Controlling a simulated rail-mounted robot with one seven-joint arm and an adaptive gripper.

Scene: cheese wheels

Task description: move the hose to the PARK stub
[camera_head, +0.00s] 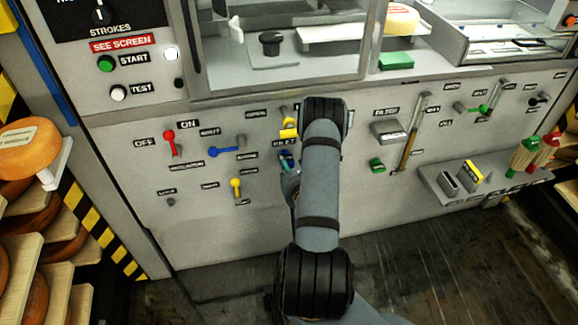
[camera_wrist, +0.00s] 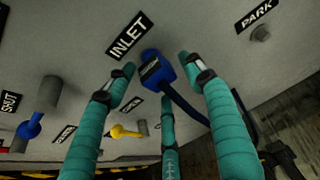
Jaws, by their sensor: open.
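The hose's blue end fitting (camera_wrist: 158,70) sits at the panel just below the INLET label (camera_wrist: 130,37) in the wrist view. Its dark blue hose (camera_wrist: 190,108) runs down to the right behind a finger. My gripper (camera_wrist: 156,80) has teal fingers spread around the fitting, open, with gaps visible beside it. The PARK stub (camera_wrist: 262,34) is a bare grey knob under the PARK label (camera_wrist: 257,14), upper right in the wrist view.
A blue lever (camera_head: 226,149), a red lever (camera_head: 169,142) and a yellow lever (camera_head: 236,187) stick out left of my arm. Cheese shelves stand at far left.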

